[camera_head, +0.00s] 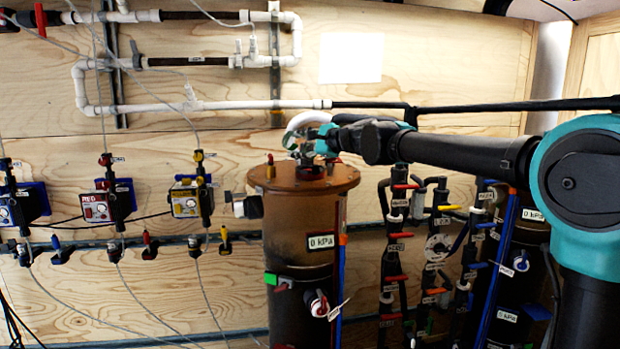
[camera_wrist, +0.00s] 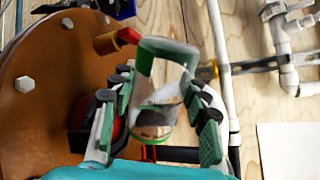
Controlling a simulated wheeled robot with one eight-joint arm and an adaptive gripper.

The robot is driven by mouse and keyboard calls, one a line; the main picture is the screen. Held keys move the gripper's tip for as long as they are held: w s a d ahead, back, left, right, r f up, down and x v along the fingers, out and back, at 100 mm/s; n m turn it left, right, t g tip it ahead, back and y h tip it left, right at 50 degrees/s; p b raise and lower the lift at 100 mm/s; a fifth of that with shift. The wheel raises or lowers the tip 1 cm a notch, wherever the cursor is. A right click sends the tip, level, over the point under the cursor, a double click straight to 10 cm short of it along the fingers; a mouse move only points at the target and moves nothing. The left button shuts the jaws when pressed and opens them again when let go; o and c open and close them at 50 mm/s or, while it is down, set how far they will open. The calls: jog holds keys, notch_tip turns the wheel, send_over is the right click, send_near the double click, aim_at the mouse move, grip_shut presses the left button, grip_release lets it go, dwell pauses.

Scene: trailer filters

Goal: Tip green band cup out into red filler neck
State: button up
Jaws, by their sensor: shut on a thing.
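The green band cup (camera_wrist: 150,138) is between the two fingers of my gripper (camera_wrist: 160,80) in the wrist view. It looks tilted, and I cannot make out what is inside it. The red filler neck (camera_head: 310,173) is on top of the brown cylindrical tank (camera_head: 308,205). In the wrist view the neck (camera_wrist: 116,128) is partly hidden behind the left finger. In the head view my gripper (camera_head: 304,146) is shut on the cup just above the neck. The cup is small and unclear there, and I cannot tell whether it touches the neck.
A small red valve (camera_wrist: 116,41) stands on the tank top near the left finger. White pipes (camera_head: 210,105) run along the wooden wall behind. Valve manifolds (camera_head: 400,230) stand right of the tank, and a yellow-fronted box (camera_head: 186,202) hangs to its left.

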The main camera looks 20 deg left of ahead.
jog(key=shift+w+d+r+m+y, duration=0.15)
jog(key=shift+w+d+r+m, duration=0.15)
jog(key=shift+m, duration=0.3)
jog(key=shift+w+d+r+m+y, duration=0.15)
jog(key=shift+w+m, duration=0.2)
jog(key=shift+m, duration=0.25)
dwell(1.1)
jog(key=shift+a, duration=0.1)
dwell(0.8)
